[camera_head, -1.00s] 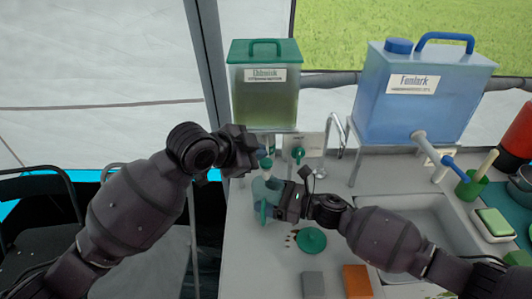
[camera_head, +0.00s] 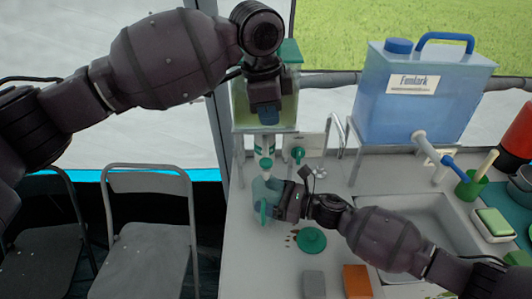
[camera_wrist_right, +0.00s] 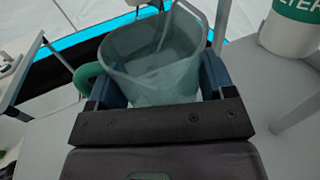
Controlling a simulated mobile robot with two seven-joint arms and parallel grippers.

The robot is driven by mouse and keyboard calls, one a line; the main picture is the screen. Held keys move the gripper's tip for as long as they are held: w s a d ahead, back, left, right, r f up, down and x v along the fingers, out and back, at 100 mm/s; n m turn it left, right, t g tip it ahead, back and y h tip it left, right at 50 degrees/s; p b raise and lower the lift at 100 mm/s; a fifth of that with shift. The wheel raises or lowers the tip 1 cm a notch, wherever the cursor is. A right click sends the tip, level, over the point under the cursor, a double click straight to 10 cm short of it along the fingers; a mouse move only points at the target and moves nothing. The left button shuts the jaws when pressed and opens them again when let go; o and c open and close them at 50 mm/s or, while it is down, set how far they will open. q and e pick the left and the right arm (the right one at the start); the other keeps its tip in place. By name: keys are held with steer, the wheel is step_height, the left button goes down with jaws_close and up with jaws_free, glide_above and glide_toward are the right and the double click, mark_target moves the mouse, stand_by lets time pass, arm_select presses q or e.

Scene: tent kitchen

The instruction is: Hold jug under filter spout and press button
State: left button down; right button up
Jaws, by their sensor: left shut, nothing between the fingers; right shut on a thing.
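The clear bluish jug (camera_head: 266,190) with a green handle is below the white filter (camera_head: 265,163) with its green band. My right gripper (camera_head: 279,200) is shut on the jug; its blue fingers clasp the jug (camera_wrist_right: 155,65) in the right wrist view. The jug looks upright there; a thin pale line shows inside, and I cannot tell whether it is water. The filter body (camera_wrist_right: 290,28) stands to the right. My left gripper (camera_head: 268,117) is shut and empty, above the filter and in front of the green-lidded tank (camera_head: 286,110). A green knob or button (camera_head: 298,153) is on a pale panel.
A blue tank (camera_head: 420,95) with a spout stands on the right, above the sink (camera_head: 425,215). A green lid (camera_head: 311,240), a grey block (camera_head: 314,284) and an orange block (camera_head: 356,281) lie on the counter. Folding chairs (camera_head: 148,215) stand left.

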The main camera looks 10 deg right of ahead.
mark_target(266, 162)
arm_select(q)
steer(key=shift+a+r+y, duration=0.25)
steer(key=shift+r+y, duration=0.1)
steer(key=shift+r, duration=0.4)
steer(key=shift+a+r+y, duration=0.2)
steer(key=shift+r+y, duration=0.15)
steer(key=shift+r, duration=0.35)
steer(key=shift+f, duration=0.15)
steer(key=f, duration=0.9)
steer(key=w+f, duration=0.1)
steer(key=f, duration=0.3)
steer(key=shift+d+f, duration=0.25)
steer(key=shift+f, duration=0.1)
steer(key=shift+w, duration=0.1)
